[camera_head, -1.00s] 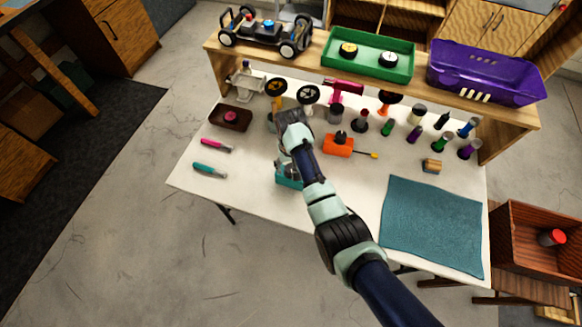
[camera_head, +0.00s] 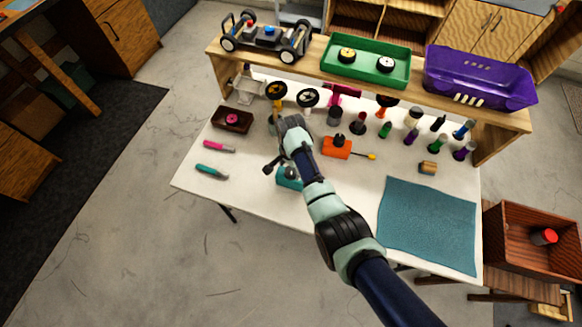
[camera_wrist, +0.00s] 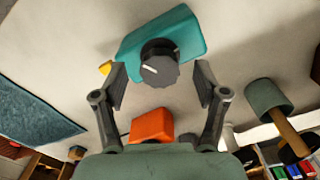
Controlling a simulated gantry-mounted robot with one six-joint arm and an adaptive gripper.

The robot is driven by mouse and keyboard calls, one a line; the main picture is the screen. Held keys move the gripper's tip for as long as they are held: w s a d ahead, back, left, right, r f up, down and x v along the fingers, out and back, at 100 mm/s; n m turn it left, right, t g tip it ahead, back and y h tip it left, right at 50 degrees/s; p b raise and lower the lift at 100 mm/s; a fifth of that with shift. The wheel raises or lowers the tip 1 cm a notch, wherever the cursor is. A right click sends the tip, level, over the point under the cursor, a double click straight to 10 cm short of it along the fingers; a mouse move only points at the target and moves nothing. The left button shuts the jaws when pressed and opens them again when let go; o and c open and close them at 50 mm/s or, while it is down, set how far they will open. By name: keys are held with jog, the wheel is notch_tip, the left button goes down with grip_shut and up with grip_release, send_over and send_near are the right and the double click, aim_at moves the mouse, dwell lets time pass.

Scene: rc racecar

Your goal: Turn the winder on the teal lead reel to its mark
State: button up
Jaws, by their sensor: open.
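The teal lead reel (camera_head: 286,181) stands on the white table, partly hidden by my arm in the head view. I cannot make out a target mark. My gripper (camera_wrist: 160,82) is open, with one finger on each side of the winder in the picture. It appears apart from the winder and empty. In the head view my gripper (camera_head: 276,158) is over the reel, its far finger hidden.
An orange reel (camera_head: 337,148) with a yellow-tipped lead is to the right; it also shows in the wrist view (camera_wrist: 152,125). Several bottles and tools stand behind, below the shelf (camera_head: 400,97). Two handled tools lie left. A teal cloth (camera_head: 428,225) covers the right front.

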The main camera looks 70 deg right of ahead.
jog(key=m, duration=0.3)
jog(key=shift+r+m+p, duration=0.1)
jog(key=shift+m+p, duration=0.2)
jog(key=shift+p, duration=0.05)
jog(key=m, duration=0.5)
jog(key=shift+p, duration=0.3)
jog(key=c, duration=1.2)
jog(key=shift+c, duration=0.2)
jog(key=n, duration=0.3)
jog(key=shift+n, duration=0.3)
jog(key=shift+p, duration=0.3)
